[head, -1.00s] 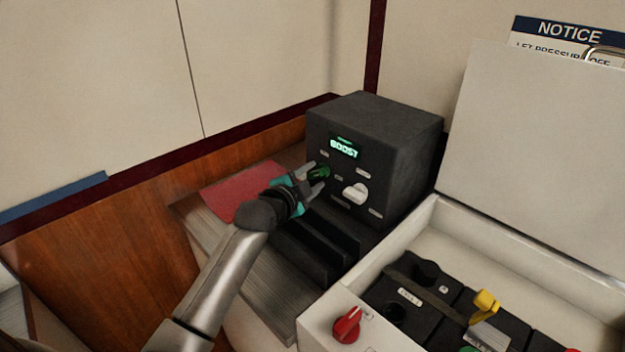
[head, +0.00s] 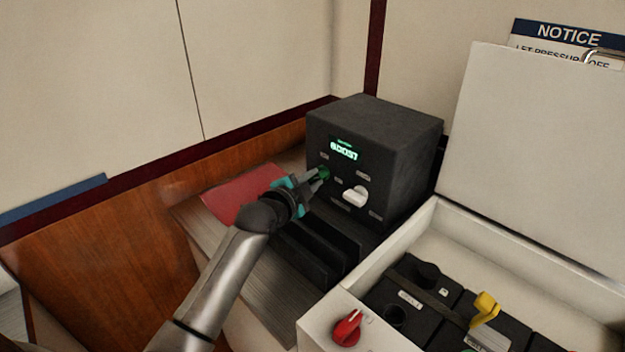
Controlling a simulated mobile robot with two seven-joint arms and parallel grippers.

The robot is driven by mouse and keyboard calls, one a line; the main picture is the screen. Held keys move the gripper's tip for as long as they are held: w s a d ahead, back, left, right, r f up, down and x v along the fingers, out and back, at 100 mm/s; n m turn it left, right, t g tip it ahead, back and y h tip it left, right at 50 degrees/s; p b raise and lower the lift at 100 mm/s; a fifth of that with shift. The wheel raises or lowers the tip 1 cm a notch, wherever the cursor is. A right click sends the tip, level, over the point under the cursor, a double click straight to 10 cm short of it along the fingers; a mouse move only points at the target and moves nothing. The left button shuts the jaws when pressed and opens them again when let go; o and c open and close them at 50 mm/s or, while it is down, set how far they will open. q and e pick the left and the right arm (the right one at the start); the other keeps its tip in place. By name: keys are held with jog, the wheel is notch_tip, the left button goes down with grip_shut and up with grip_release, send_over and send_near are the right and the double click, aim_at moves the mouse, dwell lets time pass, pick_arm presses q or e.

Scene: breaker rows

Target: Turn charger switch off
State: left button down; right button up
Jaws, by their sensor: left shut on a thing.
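The charger (head: 395,150) is a dark box whose lit green display (head: 344,152) seems to read BOOST. A green switch (head: 324,173) sits on its front, below the display. A white knob (head: 355,195) is to the right of the switch. My left gripper (head: 318,178) is at the charger's front, shut on the green switch, and its fingers partly cover it. The switch's exact position is too small to tell. My right gripper is not in view.
A white battery box (head: 318,325) with a red knob (head: 347,328) and a raised lid (head: 540,150) stands at the right. A yellow handle (head: 485,308) sticks up inside it. A red book (head: 240,194) lies left of the charger.

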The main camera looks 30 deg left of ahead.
pick_arm(q)
jog(key=n+h+p, duration=0.1)
jog(key=n+g+p, duration=0.1)
jog(key=n, duration=0.1)
jog(key=n+g+h+p, duration=0.1)
jog(key=n+p, duration=0.1)
jog(key=shift+w+a+r+h, duration=0.1)
jog(key=shift+a+r+h, duration=0.05)
jog(key=shift+a+h, duration=0.2)
jog(key=shift+a+n+g+h+b, duration=0.1)
jog(key=shift+n+g+h+b, duration=0.3)
jog(key=shift+n+h+b, duration=0.55)
jog(key=shift+r+n, duration=0.1)
jog(key=shift+n, duration=0.35)
jog(key=c, duration=0.8)
grip_release()
